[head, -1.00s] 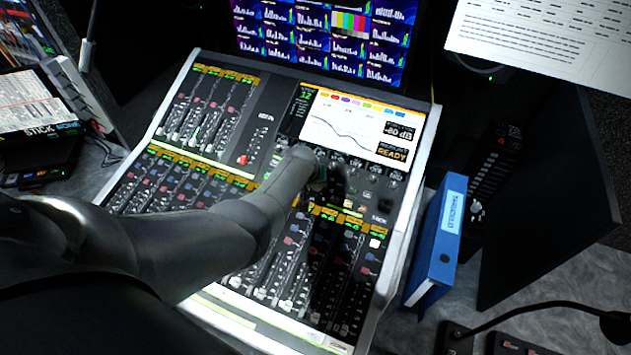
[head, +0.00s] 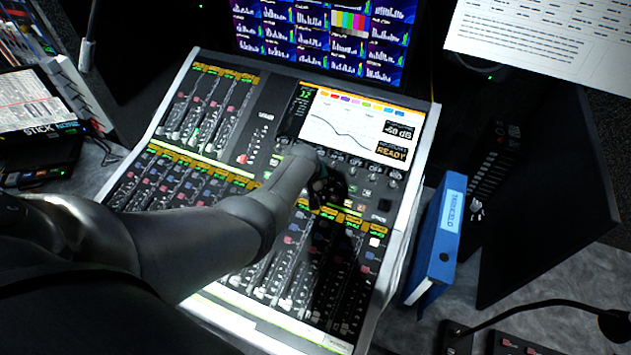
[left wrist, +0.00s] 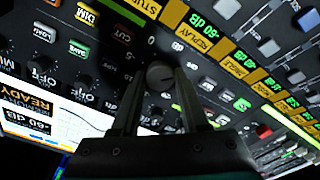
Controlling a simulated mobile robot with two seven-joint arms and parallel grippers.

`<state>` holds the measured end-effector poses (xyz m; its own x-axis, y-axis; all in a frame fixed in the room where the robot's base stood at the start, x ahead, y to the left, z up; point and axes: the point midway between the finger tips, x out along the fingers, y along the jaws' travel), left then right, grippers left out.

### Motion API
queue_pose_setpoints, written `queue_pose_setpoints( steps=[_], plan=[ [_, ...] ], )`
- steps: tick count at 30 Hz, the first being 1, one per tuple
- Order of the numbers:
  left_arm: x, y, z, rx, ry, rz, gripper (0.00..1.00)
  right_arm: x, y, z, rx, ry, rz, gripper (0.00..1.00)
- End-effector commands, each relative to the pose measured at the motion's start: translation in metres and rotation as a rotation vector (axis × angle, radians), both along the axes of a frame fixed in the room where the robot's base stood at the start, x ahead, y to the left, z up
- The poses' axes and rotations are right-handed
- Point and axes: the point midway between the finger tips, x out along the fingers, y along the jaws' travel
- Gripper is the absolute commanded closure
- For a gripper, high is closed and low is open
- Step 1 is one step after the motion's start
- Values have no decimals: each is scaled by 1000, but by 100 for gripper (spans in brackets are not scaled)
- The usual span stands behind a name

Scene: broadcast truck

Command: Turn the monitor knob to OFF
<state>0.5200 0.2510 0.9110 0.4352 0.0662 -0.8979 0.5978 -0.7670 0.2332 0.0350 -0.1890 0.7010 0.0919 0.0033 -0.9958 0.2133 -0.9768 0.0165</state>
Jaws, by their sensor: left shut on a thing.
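The monitor knob (left wrist: 160,77) is a small dark round knob on the mixing console (head: 386,236). In the left wrist view it sits between the two fingertips of my left gripper (left wrist: 160,88), which is shut on it. A white mark shows beside the knob, but its setting is too small to read surely. In the head view my left gripper (head: 318,172) is over the console just below its screen, and my arm hides the knob. My right gripper is not in view.
The console screen (head: 345,130) shows a curve, a dB readout and READY. Other knobs and buttons lie close around my fingers. A blue binder (head: 437,240) stands right of the console. A multi-picture monitor (head: 320,38) is behind, and a gooseneck microphone (head: 612,325) is at lower right.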

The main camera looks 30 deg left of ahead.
Motion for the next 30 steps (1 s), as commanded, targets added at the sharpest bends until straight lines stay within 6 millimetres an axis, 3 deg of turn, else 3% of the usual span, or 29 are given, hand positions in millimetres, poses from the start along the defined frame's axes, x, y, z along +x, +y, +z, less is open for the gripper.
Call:
queue_pose_setpoints(
  steps=[1, 9, 20, 30],
  plan=[
    [-1, -1, -1, -3, 4, 2, 53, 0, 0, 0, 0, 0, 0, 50],
    [-1, 0, -1, -2, 1, 0, 26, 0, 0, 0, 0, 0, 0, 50],
    [-2, -1, 5, -1, 1, 0, 26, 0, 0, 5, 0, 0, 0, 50],
    [-18, -3, 40, -1, 0, -1, 26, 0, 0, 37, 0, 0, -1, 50]
  ],
)
